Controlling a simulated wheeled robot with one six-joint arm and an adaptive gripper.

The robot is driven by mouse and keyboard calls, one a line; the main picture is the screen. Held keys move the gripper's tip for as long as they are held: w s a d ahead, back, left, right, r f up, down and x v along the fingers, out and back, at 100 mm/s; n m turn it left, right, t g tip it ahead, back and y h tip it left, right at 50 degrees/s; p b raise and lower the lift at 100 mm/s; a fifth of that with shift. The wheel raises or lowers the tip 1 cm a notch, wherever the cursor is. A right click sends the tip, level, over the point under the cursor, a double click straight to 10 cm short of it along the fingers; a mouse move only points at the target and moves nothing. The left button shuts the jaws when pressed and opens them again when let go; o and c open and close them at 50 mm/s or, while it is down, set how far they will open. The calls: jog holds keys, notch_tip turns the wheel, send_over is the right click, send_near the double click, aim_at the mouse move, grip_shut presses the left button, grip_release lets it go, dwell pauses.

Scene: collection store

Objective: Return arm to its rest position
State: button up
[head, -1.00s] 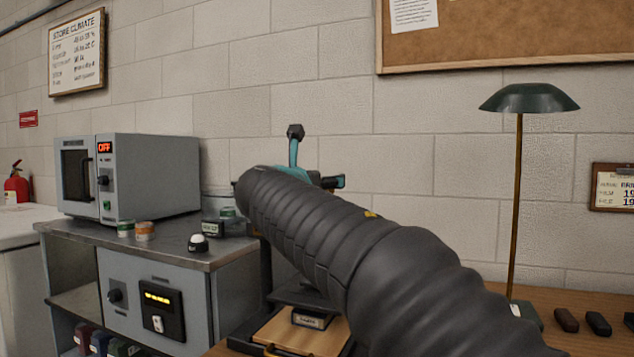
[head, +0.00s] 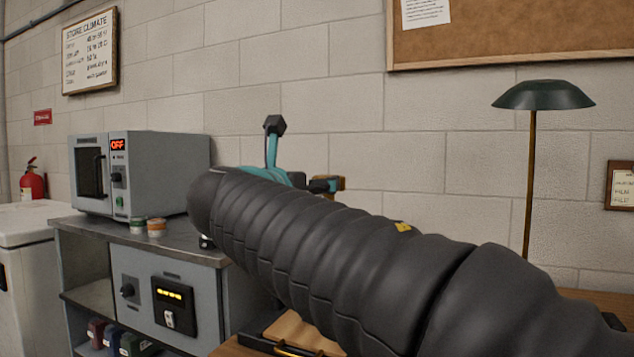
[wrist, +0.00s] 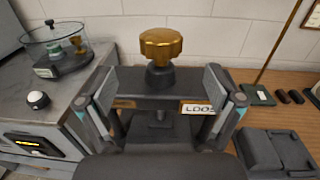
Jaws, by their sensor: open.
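My arm, in a black ribbed sleeve, crosses the head view from the lower right to the centre. My gripper, with teal and dark parts, shows only partly beyond the sleeve's far end. In the wrist view my gripper (wrist: 160,86) is open, its fingers spread wide at left and right. Nothing is held between them. A dark press frame with a brass knob (wrist: 161,44) and a white label starting "LOOS" shows beyond and between the fingers. I cannot tell from the wrist view how far it is from the fingertips.
A grey oven reading OFF (head: 140,175) stands on a metal-topped cabinet (head: 75,228) at left. The wrist view shows a clear round container (wrist: 55,50) and a white dome button (wrist: 38,100). A green lamp (head: 543,95) stands at right on the wooden bench, with dark blocks (wrist: 290,96) nearby.

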jog(key=shift+s+a, duration=0.15)
jog(key=shift+s, duration=0.4)
jog(key=s+d+f+m+g, duration=0.45)
jog(key=d+f+m, duration=0.35)
jog(key=d+f, duration=0.2)
jog(key=s+d+f+m+g, duration=0.3)
jog(key=s+d+f+m, duration=0.3)
jog(key=d+f, duration=0.45)
jog(key=s+d+f+m+g+y, duration=0.2)
jog(key=s+f+m+g+y, duration=0.2)
jog(key=s+f+m, duration=1.1)
notch_tip(320, 180, down, 3)
jog(key=m+y, duration=0.1)
jog(key=m, duration=0.3)
jog(key=shift+s+d+f, duration=0.2)
jog(key=shift+s+d, duration=0.05)
